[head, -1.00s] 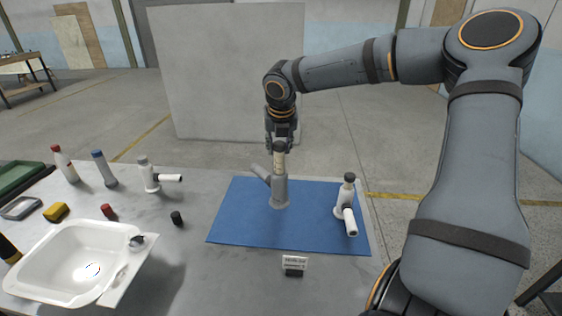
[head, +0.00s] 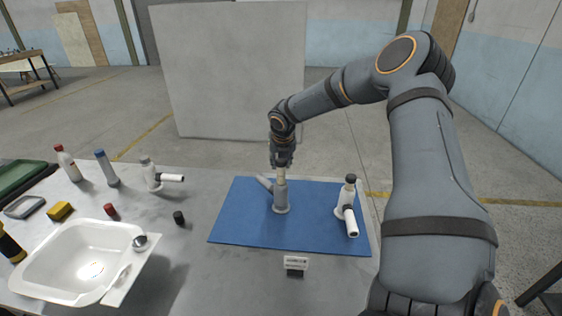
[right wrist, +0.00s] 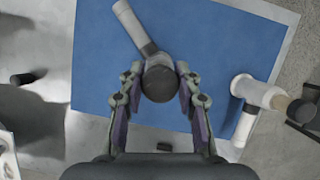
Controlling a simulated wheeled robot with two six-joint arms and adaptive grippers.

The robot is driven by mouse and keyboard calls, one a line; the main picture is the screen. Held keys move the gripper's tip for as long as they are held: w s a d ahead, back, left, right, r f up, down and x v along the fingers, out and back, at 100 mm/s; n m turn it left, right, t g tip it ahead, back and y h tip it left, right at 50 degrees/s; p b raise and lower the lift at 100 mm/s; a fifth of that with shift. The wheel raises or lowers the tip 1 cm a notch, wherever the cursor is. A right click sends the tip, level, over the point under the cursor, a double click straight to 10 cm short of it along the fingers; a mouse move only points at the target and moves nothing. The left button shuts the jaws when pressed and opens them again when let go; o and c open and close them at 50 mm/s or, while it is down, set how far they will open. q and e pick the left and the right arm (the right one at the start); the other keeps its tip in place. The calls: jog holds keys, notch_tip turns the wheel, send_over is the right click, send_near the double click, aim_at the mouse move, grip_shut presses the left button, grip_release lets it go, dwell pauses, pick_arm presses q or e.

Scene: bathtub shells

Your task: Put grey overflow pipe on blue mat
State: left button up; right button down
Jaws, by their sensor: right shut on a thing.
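The grey overflow pipe (head: 281,197) stands upright on the blue mat (head: 240,228), its round base on the mat and its side branch slanting up to the left. My right gripper (head: 282,160) is above it, shut on its upper end, and hides the top in the head view. In the right wrist view the fingers (right wrist: 160,88) sit on both sides of the dark cap of the grey pipe (right wrist: 134,28). My left gripper is not in view.
A white pipe (head: 346,205) stands on the mat's right side; another (head: 150,175) stands on the table to the left. A white basin (head: 75,262), bottles, a yellow block (head: 59,211) and small caps occupy the left. A small sign (head: 295,264) stands in front of the mat.

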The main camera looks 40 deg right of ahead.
jog(key=shift+s, duration=0.1)
jog(key=c, duration=0.9)
grip_release()
jog(key=shift+c, duration=0.2)
jog(key=v, duration=1.2)
jog(key=shift+a+r, duration=0.1)
